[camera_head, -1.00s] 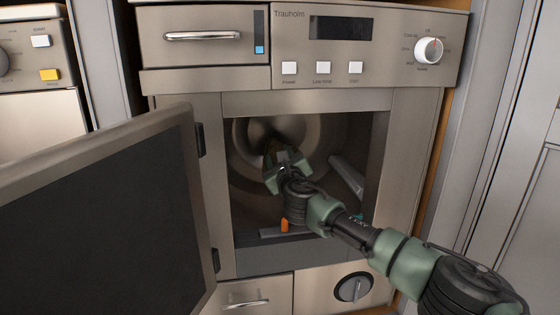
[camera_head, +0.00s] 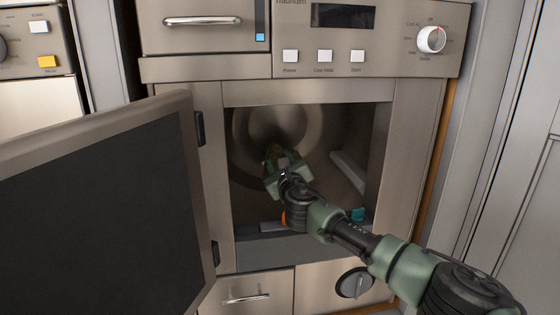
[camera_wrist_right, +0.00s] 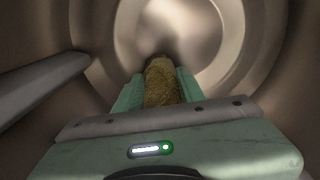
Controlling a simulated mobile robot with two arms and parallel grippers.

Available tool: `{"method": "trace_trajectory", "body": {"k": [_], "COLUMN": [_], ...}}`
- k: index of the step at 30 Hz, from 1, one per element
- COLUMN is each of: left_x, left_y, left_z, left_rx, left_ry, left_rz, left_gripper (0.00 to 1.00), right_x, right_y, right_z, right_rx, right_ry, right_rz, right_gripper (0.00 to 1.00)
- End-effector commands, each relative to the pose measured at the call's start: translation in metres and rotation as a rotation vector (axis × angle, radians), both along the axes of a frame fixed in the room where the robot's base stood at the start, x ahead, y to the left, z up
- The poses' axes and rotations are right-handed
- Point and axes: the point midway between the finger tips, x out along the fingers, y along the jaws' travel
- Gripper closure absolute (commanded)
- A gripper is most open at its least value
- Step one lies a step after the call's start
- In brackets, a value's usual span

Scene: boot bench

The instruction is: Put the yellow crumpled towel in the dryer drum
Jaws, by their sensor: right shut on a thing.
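The yellow crumpled towel (camera_wrist_right: 160,84) is between the two green fingers of my right gripper (camera_wrist_right: 160,92) in the right wrist view. The fingers are shut on it. In the head view my right gripper (camera_head: 278,165) is inside the dryer drum (camera_head: 240,140), and only a little of the towel shows past it. The towel is held up in the drum's space, with the round back wall beyond it. The dryer door (camera_head: 95,200) stands open to the left. My left gripper is not in view.
A drum paddle (camera_wrist_right: 45,85) sticks out on the left in the wrist view. A teal item (camera_head: 357,214) and an orange item (camera_head: 286,217) are low in the opening. The opening's frame (camera_head: 405,150) is close to my right arm.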

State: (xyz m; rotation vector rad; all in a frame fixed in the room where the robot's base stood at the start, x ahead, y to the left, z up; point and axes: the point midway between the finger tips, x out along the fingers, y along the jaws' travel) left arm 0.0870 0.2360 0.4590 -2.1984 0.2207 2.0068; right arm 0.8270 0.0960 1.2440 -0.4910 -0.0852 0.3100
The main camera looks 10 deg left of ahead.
Motion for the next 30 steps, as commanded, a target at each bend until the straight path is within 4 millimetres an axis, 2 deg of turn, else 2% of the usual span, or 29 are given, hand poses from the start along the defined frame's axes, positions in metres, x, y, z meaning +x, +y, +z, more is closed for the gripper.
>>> {"method": "trace_trajectory", "body": {"k": [14,15,18,26,30], "left_x": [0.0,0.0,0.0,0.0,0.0], "left_y": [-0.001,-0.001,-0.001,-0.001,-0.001], "left_z": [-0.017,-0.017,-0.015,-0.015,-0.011], "left_rx": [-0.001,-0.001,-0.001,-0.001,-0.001], "left_ry": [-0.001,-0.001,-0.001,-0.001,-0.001], "left_rz": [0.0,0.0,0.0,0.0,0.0], "left_gripper": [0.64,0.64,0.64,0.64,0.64], "right_x": [0.0,0.0,0.0,0.0,0.0], "right_y": [0.0,0.0,0.0,0.0,0.0], "right_z": [-0.025,-0.025,-0.023,-0.025,-0.019], "right_rx": [0.001,0.0,0.0,0.001,0.001], "right_ry": [-0.002,-0.002,-0.002,0.002,0.001], "right_rz": [0.001,0.0,0.001,0.0,0.001], "right_gripper": [1.0,0.58,0.35,0.35,0.35]}}
